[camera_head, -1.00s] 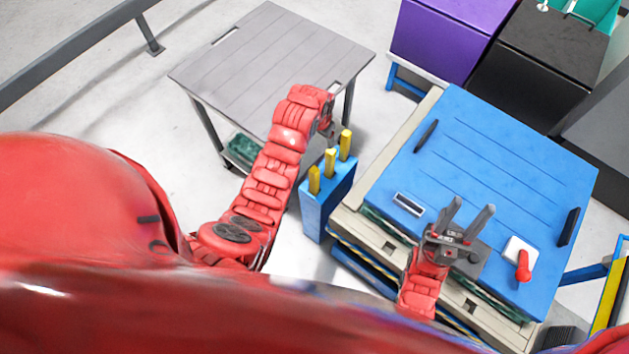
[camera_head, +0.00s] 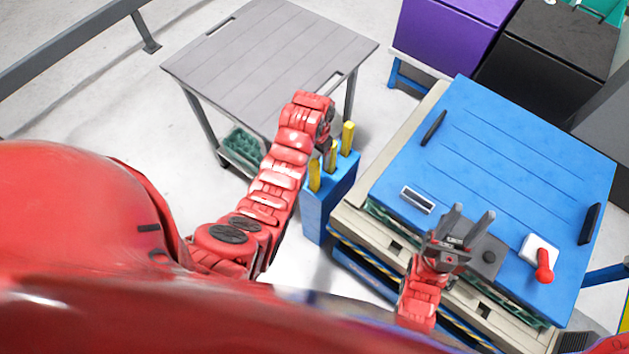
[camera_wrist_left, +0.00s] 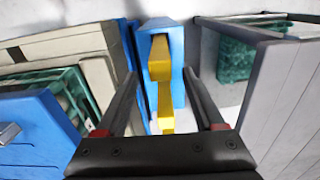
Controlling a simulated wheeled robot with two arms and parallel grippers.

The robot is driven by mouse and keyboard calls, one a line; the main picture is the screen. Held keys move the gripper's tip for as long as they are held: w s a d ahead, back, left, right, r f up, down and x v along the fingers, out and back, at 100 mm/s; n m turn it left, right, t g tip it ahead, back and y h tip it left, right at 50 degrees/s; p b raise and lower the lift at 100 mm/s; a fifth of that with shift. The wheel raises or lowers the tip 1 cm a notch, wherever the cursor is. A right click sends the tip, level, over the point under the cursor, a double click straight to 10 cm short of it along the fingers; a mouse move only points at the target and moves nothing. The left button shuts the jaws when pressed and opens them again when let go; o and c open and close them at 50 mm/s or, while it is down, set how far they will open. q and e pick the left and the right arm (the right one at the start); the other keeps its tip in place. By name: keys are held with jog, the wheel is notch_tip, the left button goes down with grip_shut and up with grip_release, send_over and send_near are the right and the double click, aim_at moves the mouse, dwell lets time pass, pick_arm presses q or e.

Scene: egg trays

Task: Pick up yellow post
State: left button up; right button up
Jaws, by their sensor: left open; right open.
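Three yellow posts stand upright in a narrow blue holder (camera_head: 329,205): a far post (camera_head: 348,137), a middle post (camera_head: 331,157) and a near post (camera_head: 314,176). My left gripper (camera_head: 328,148) points down near the middle post and partly hides it. In the left wrist view, its open fingers (camera_wrist_left: 161,76) spread to either side of the line of yellow posts (camera_wrist_left: 159,62). No post is visibly clamped, and contact cannot be told. My right gripper (camera_head: 470,213) is open and empty above the blue-topped cart (camera_head: 500,140).
A grey table (camera_head: 270,60) with a green tray (camera_head: 240,146) on its lower shelf stands left of the holder. The blue-topped cart is close on its right. A red-handled white piece (camera_head: 540,247) sits on the cart. Purple (camera_head: 445,35) and black (camera_head: 548,55) boxes stand behind.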

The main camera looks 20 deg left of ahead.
pick_arm(q)
jog(key=f, duration=0.1)
jog(key=f+p, duration=0.2)
jog(key=f, duration=0.1)
jog(key=shift+s+a+f, duration=0.1)
jog(key=shift+s+a, duration=0.15)
jog(key=shift+s, duration=0.15)
jog(key=shift+f+p, duration=0.3)
jog(key=shift+f, duration=0.3)
grip_shut()
dwell(0.7)
